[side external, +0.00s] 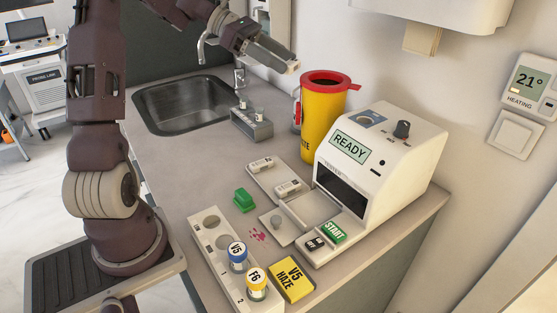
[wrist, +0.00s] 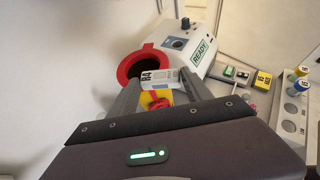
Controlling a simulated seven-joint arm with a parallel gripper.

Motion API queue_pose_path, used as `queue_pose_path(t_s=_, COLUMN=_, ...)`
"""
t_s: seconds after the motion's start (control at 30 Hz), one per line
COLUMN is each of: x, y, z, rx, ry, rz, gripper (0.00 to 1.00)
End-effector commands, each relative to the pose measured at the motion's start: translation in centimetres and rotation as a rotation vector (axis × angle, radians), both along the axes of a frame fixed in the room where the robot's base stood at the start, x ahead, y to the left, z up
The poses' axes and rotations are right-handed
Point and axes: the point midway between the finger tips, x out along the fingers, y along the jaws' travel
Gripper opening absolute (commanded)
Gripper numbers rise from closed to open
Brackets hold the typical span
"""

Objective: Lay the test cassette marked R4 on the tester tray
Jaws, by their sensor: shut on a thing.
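My gripper (side external: 292,66) is high near the back wall, above and left of the red-rimmed bin. In the wrist view its two fingers (wrist: 160,84) are shut on a white cassette marked R4 (wrist: 150,77), with the bin's open mouth beyond.
The yellow bin (side external: 322,125) stands behind the tester, between my gripper and the tray. The sink (side external: 185,103) is at the back left.

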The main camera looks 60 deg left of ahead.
Motion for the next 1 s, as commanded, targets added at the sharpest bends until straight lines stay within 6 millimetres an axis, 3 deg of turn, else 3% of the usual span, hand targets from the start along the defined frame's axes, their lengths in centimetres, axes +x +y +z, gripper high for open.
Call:
queue_pose_path(t_s=0.1, x=-1.9, y=3.3, z=-6.0, rx=-0.007, ry=0.007, rz=-0.187, gripper=0.20)
queue_pose_path(t_s=0.2, x=-4.0, y=4.9, z=-10.5, rx=-0.008, ry=0.008, rz=-0.334, gripper=0.20)
queue_pose_path(t_s=0.3, x=-5.8, y=5.8, z=-13.5, rx=-0.008, ry=0.005, rz=-0.438, gripper=0.20)
queue_pose_path(t_s=0.43, x=-7.1, y=6.3, z=-15.6, rx=-0.008, ry=0.001, rz=-0.506, gripper=0.20)
queue_pose_path(t_s=0.63, x=-7.3, y=6.3, z=-20.3, rx=-0.009, ry=0.000, rz=-0.514, gripper=0.20)
queue_pose_path(t_s=1.0, x=-7.2, y=6.3, z=-25.5, rx=-0.006, ry=-0.001, rz=-0.513, gripper=0.20)
